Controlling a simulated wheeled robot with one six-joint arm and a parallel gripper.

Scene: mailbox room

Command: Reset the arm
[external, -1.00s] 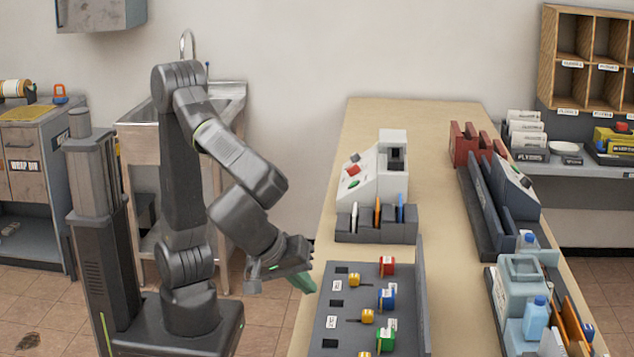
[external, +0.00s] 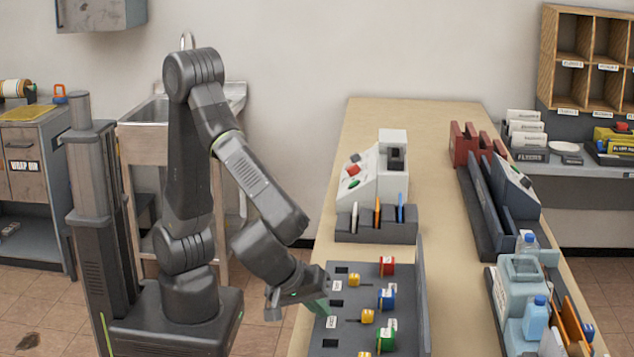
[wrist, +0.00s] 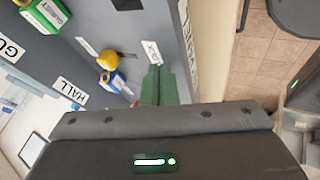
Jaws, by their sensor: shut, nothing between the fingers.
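My gripper (external: 317,306) has green fingers, shut together with nothing between them. In the external view it hangs low at the left edge of the grey key panel (external: 345,316), in front of the panel's near-left part. In the wrist view the closed green fingers (wrist: 159,84) point at the panel (wrist: 130,30), beside a yellow-headed key (wrist: 115,58). I cannot tell whether the fingertips touch the panel. My arm is bent, its forearm sloping down to the right from a raised elbow.
On the panel are yellow keys (external: 367,317) and red, blue (external: 387,298) and green tagged pieces. Behind it stand a pen holder (external: 376,232) and a white button box (external: 381,170) on the table (external: 435,130). Floor is open left of the table.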

